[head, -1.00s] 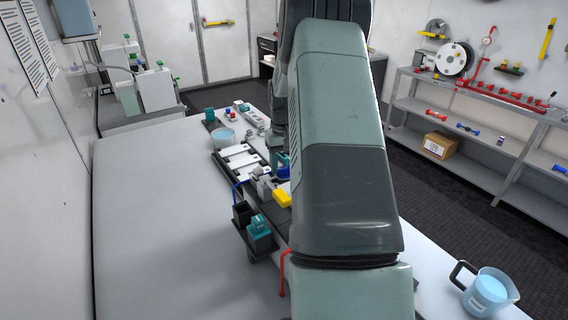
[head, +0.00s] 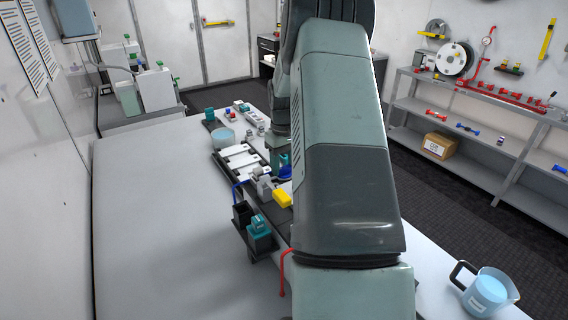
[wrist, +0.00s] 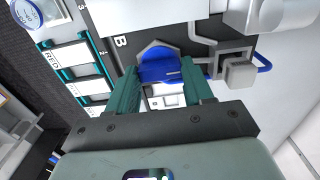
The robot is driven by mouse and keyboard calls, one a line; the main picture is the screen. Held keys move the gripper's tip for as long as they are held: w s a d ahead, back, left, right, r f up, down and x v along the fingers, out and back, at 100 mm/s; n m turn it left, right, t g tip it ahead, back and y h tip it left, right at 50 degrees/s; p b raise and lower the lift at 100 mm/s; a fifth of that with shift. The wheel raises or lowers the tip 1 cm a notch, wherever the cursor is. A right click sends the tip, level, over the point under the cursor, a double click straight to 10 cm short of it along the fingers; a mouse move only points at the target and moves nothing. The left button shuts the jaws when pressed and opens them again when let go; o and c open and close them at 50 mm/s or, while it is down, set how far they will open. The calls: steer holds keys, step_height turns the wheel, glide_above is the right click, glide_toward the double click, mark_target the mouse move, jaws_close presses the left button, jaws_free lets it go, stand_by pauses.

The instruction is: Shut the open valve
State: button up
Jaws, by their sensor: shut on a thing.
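A blue valve handle (wrist: 160,66) sits between the fingertips of my gripper (wrist: 163,78) in the wrist view. The two teal fingers are shut on it from both sides. The handle is beside a dark plate marked "B" (wrist: 122,42). In the head view the blue handle (head: 286,173) is a small patch beside my arm. My arm hides most of the gripper there. A yellow part (head: 282,199) lies just nearer than the blue one. I cannot tell the exact angle of the blue handle.
Grey fittings and a blue tube (wrist: 240,70) are close to the right of the handle. Labelled cards (wrist: 68,55) are to the left. A jug of blue liquid (head: 488,290) stands at the near right.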

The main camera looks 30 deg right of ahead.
mark_target(284, 167)
steer(key=o, duration=0.8)
steer(key=shift+c, duration=0.2)
steer(key=shift+r, duration=0.1)
step_height(284, 167, up, 11)
steer(key=shift+f, duration=0.2)
